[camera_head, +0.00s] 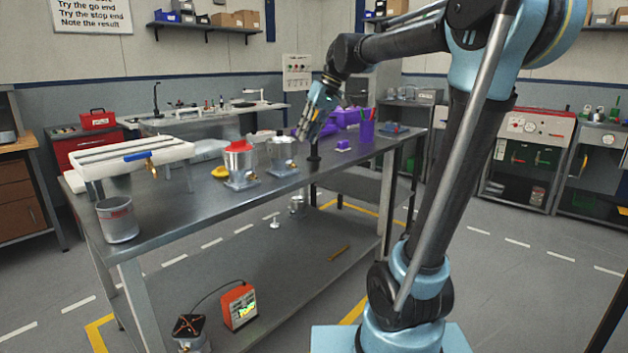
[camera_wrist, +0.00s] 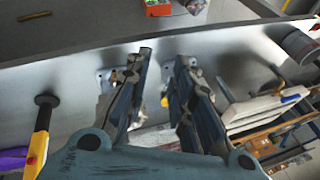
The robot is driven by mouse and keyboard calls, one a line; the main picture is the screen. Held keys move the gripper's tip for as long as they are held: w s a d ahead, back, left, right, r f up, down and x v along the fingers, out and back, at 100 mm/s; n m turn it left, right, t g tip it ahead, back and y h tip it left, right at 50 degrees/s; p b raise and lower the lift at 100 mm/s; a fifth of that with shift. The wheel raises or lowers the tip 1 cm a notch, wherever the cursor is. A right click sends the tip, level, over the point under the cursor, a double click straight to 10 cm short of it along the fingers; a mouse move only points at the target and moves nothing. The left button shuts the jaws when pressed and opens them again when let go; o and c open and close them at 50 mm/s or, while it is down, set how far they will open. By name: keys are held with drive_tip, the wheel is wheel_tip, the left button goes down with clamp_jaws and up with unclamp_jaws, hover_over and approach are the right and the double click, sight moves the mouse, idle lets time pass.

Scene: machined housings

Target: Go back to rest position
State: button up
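A grey housing with a red top (camera_head: 240,163) stands on the bench left of my gripper. A second grey housing (camera_head: 283,155) stands between it and my gripper. In the wrist view both housings are largely hidden behind the fingers.
A white rack with a blue handle (camera_head: 120,160) and a metal cup (camera_head: 117,221) are at the bench's left. An orange device (camera_head: 238,306) sits on the lower shelf. The air above the bench is free.

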drive_tip(key=s+d+f+m+h, duration=0.2)
drive_tip(key=s+d+f+m, duration=0.1)
drive_tip(key=s+d+f, duration=0.7)
drive_tip(key=s+d+f+m+t+h, duration=0.1)
drive_tip(key=s+d+f+m+h, duration=0.2)
drive_tip(key=s+d+f, duration=0.8)
drive_tip(key=s+f, duration=0.4)
drive_tip(key=f, duration=0.4)
drive_tip(key=shift+f+t, duration=0.15)
drive_tip(key=shift+t, duration=0.15)
drive_tip(key=shift+d, duration=0.1)
